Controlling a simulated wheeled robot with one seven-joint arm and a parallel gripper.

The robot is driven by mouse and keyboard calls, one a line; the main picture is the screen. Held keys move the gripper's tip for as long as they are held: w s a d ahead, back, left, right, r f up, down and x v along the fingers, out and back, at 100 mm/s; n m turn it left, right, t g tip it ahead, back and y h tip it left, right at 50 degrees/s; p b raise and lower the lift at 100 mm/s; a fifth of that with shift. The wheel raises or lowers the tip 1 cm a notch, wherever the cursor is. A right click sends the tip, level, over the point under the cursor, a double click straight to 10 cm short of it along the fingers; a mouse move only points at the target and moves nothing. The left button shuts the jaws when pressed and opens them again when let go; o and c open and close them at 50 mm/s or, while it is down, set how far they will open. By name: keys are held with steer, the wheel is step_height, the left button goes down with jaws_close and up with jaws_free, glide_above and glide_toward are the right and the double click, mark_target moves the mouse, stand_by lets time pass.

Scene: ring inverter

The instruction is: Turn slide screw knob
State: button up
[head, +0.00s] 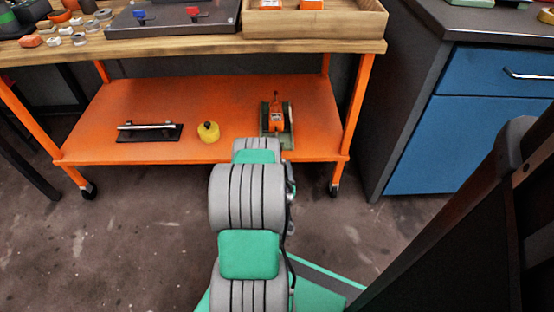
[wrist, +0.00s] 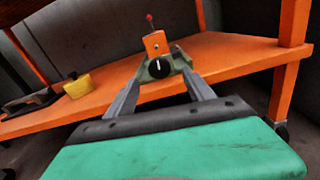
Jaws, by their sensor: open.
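The slide screw device stands on the orange lower shelf, with an orange block (head: 277,117) on a green base; it also shows in the wrist view (wrist: 155,43). Its round black knob (wrist: 160,67), with a white mark, faces my gripper in the wrist view. A thin stem with a red tip rises above the block. My gripper (wrist: 161,74) is open, its two grey fingers spread to either side of the knob in the picture. I cannot tell whether they touch anything. In the head view my arm hides the gripper and the knob.
A yellow round object (head: 208,132) and a black plate with a metal bar handle (head: 150,131) lie left on the shelf (head: 180,97). The wooden tabletop (head: 340,46) is above, with a wooden tray (head: 320,25). Orange legs frame the shelf; a blue cabinet (head: 470,130) stands right.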

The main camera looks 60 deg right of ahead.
steer(key=shift+b+x, duration=0.35)
steer(key=shift+x, duration=3.15)
steer(key=shift+r, duration=0.1)
jaws_close()
